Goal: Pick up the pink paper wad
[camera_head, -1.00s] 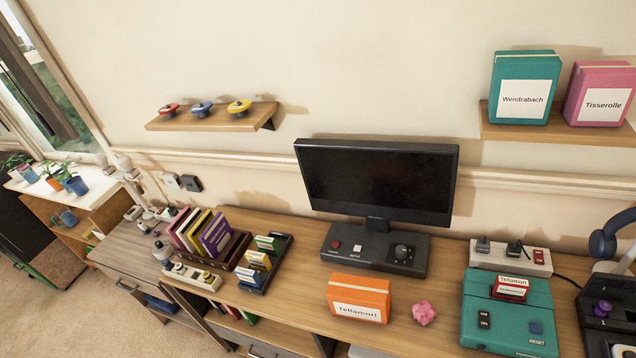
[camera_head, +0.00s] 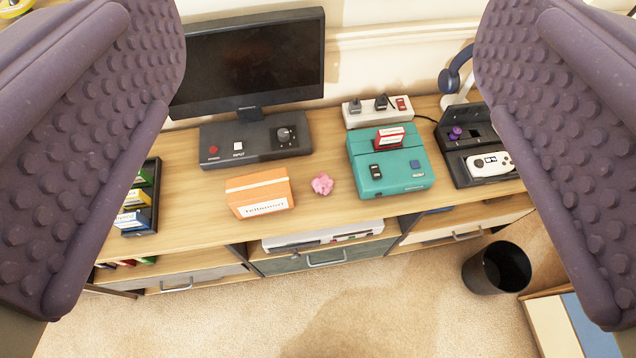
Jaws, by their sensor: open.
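The pink paper wad (camera_head: 322,184) is a small crumpled ball on the wooden desk top (camera_head: 330,219). It sits between an orange box (camera_head: 259,190) on its left and a teal console (camera_head: 388,164) on its right. My gripper (camera_head: 322,170) shows as two purple studded fingers at the left and right of the view. They are wide apart with nothing between them, and the wad lies well beyond them, centred in the gap.
A monitor (camera_head: 252,62) stands on a dark control base (camera_head: 255,141) behind the wad. A power strip (camera_head: 377,111), headphones (camera_head: 455,75) and a dark dock with a white controller (camera_head: 490,164) are to the right. A black bin (camera_head: 496,268) stands on the carpet. Desk around the wad is clear.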

